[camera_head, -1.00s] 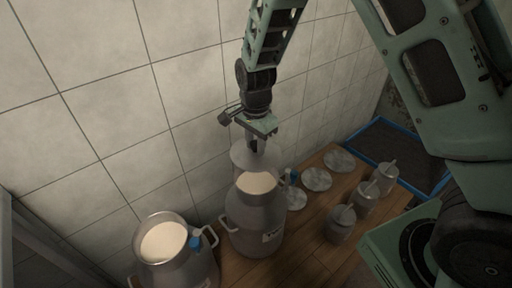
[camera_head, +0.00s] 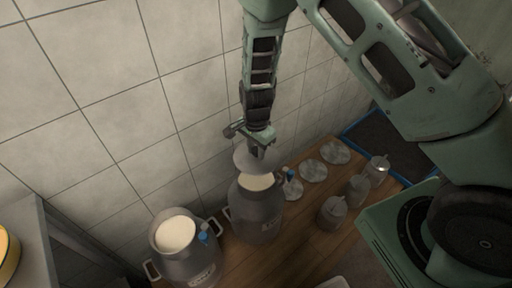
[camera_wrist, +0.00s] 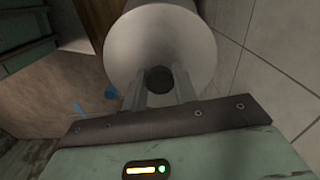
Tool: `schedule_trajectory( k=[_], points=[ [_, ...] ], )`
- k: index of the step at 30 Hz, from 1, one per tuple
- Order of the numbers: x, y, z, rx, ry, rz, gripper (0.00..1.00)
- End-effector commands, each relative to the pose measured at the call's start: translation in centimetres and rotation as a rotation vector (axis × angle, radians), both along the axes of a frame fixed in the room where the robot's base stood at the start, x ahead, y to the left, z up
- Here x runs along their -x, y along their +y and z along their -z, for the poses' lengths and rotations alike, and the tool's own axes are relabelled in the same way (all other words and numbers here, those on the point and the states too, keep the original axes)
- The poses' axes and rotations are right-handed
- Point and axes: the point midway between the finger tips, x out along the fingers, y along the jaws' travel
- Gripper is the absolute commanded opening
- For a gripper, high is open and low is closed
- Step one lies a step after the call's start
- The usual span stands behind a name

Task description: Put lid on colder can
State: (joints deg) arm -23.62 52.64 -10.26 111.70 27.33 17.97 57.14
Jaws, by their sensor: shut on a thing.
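My gripper (camera_head: 257,150) is shut on the dark knob of a round metal lid (camera_head: 243,160). In the wrist view the lid (camera_wrist: 160,38) fills the top middle, with the fingers on either side of its knob (camera_wrist: 159,80). In the head view the lid is held tilted just above and behind the open mouth of the right milk can (camera_head: 256,212). I cannot tell if lid and can touch. The left milk can (camera_head: 188,258) stands open to its left. Both hold white milk. Blue-topped things sit at the right side of each can's rim.
Several round lids (camera_head: 313,171) lie on the wooden table (camera_head: 290,235) right of the cans. Several small grey lidded containers (camera_head: 333,210) stand in front of them. A blue-edged dark tray (camera_head: 390,140) is at the back right. A tiled wall is close behind.

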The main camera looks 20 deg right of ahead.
Motion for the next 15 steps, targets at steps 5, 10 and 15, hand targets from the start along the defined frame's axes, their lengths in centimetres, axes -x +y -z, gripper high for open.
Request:
schedule_trajectory(
  k=[5, 10, 15],
  points=[
    [0.0, 0.0, 2.0, 0.000, 0.000, 0.000, 0.00],
    [0.0, 0.0, 3.6, 0.000, 0.000, 0.000, 0.00],
    [0.0, 0.0, 4.8, -0.001, 0.001, 0.000, 0.00]
  ],
)
